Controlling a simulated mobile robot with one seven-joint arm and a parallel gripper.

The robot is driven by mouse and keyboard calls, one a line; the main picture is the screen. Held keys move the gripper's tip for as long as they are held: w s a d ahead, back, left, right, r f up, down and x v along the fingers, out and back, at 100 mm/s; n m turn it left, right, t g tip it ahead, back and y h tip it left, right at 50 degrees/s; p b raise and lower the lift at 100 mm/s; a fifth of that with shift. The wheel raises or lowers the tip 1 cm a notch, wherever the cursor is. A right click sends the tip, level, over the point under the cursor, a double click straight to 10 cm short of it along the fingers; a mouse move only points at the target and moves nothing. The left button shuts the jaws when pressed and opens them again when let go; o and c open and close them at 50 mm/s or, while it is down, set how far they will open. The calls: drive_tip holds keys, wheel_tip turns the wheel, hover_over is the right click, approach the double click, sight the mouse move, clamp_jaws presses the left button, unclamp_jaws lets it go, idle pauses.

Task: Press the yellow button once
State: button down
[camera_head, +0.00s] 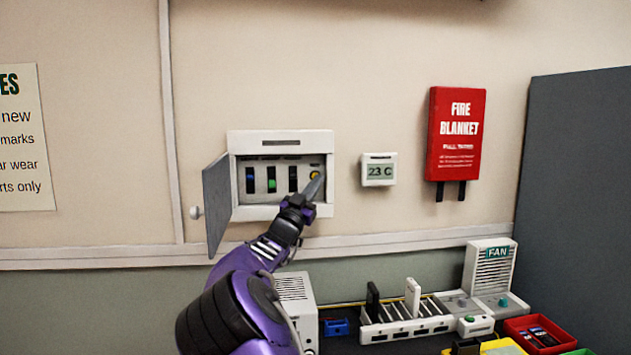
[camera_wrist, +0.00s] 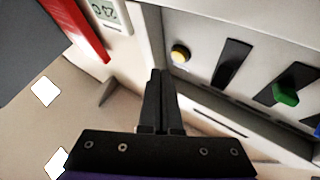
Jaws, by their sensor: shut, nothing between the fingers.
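The yellow button (camera_head: 314,175) sits at the right end of the row inside an open white wall box (camera_head: 282,141). In the wrist view the round yellow button (camera_wrist: 180,54) shows just beyond and slightly right of my fingertips. My gripper (camera_head: 319,182) is shut and empty, its tips at the right side of the box, close to the button. In the wrist view the shut fingers (camera_wrist: 159,75) point toward the panel; a gap to the button seems visible, but I cannot tell its depth.
The grey box door (camera_head: 217,200) hangs open to the left. Left of the button are dark switches, one with a green lever (camera_head: 271,185). A thermostat (camera_head: 379,170) and a red fire blanket case (camera_head: 456,135) are on the wall to the right. A rack (camera_head: 405,326) stands below.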

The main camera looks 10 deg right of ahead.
drive_tip(key=s+b, duration=0.2)
drive_tip(key=s, duration=0.2)
drive_tip(key=shift+s, duration=0.1)
idle(0.6)
